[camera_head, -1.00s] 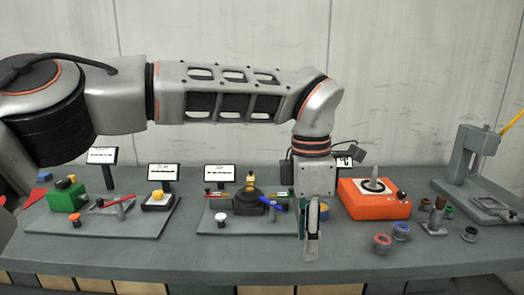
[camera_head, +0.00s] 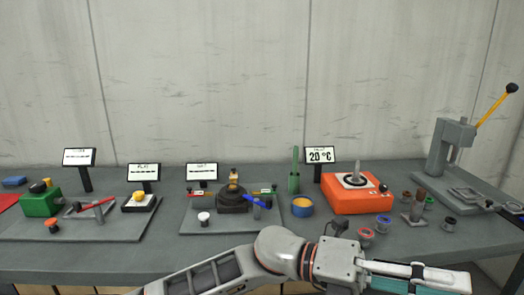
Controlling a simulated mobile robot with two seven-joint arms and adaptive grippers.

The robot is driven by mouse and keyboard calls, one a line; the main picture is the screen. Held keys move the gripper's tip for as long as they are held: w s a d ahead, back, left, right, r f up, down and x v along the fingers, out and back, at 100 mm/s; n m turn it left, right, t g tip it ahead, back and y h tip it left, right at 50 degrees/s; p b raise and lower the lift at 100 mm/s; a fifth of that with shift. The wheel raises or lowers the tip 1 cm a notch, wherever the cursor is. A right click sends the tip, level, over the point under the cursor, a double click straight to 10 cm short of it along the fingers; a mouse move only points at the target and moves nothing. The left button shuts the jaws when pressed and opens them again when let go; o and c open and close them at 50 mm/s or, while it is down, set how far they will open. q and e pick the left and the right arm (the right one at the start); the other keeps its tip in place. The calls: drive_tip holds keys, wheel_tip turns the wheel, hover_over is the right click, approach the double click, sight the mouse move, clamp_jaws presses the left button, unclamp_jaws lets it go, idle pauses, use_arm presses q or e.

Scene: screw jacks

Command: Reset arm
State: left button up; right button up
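My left arm comes in along the bottom edge, low in front of the bench. My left gripper (camera_head: 450,281) points right at the lower right, below the bench's front edge in the picture. Its pale fingers have teal parts along them and are seen side-on, so I cannot tell whether they are open or shut. I see no object in it. My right gripper is not in view.
The bench (camera_head: 150,258) holds a green box (camera_head: 40,204), grey plates with levers, a dark round jack (camera_head: 232,202), a blue-and-yellow bowl (camera_head: 302,207), an orange heater (camera_head: 365,203) reading 20 °C, and a lever press (camera_head: 447,150). The air above is clear.

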use_arm(q)
drive_tip(key=w+a+f+n+t+h, duration=0.1)
drive_tip(key=w+a+n+t+h, duration=0.3)
drive_tip(key=w+n+t, duration=0.4)
drive_tip(key=w+a+f+n+t+h, duration=0.25)
drive_tip(key=w+a+n+t, duration=0.2)
drive_tip(key=n+t, duration=0.45)
drive_tip(key=w+a+f+n+t+y, duration=0.4)
drive_tip(key=a+f+n+t+y, duration=0.15)
drive_tip(key=f+n, duration=0.2)
drive_tip(key=w+a+f+n+t+y, duration=0.3)
drive_tip(key=a+f+n+t+y, duration=0.1)
drive_tip(key=a+f+n, duration=0.4)
drive_tip(key=s+a+f+n+g+y, duration=0.2)
drive_tip(key=s+a+f+n+y, duration=0.1)
drive_tip(key=s+a+f, duration=0.3)
drive_tip(key=s+a+f+n+g+y, duration=0.1)
drive_tip(key=s+a+f+n+y, duration=0.3)
drive_tip(key=a+f, duration=0.6)
drive_tip(key=s+a+f+n+g+y, duration=0.2)
drive_tip(key=s+a+f+n+y, duration=0.2)
drive_tip(key=s+a+f, duration=0.4)
wheel_tip(320, 180, down, 7)
drive_tip(key=shift+a+r+g, duration=0.2)
drive_tip(key=shift+a+g, duration=0.15)
